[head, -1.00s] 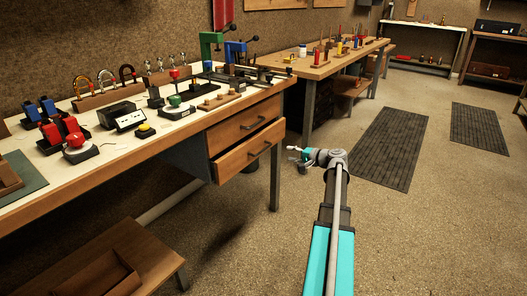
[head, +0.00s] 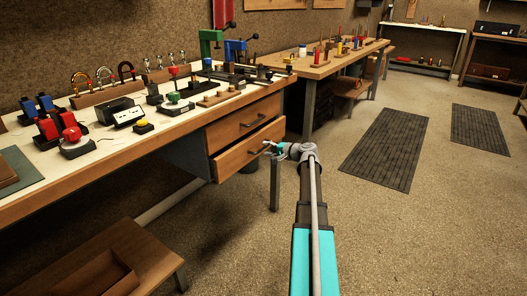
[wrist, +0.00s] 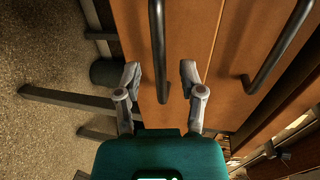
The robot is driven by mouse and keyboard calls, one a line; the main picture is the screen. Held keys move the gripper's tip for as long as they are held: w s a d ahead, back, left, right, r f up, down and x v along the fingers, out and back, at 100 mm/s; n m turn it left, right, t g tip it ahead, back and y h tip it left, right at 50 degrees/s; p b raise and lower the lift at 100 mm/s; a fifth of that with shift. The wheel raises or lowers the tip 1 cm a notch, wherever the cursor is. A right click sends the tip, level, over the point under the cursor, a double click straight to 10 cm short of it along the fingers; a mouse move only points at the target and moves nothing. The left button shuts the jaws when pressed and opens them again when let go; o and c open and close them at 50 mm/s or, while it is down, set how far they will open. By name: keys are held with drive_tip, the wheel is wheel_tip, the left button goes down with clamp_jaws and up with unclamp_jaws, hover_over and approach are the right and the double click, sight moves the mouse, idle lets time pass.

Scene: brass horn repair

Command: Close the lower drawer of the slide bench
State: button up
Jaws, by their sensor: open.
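The lower drawer (head: 232,160) of the slide bench has a wooden front and stands out past the upper drawer (head: 222,130). Its front also shows in the wrist view (wrist: 184,25). Its dark bar handle (wrist: 159,45) runs between the two fingers of my gripper (wrist: 160,78), with a gap on both sides. My gripper is open and empty, close to the drawer front; whether it touches is unclear. In the head view my gripper (head: 268,148) is at the right part of the lower drawer front, partly covering the handle.
The upper drawer's handle (wrist: 276,48) is to the right in the wrist view. The bench top (head: 130,150) carries padlocks, clamps and small fixtures. A bench leg (head: 275,185) stands below the drawers. The floor right of my arm is clear, with dark mats (head: 385,150).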

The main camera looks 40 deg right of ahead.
drive_tip(key=shift+x, duration=1.15)
clamp_jaws()
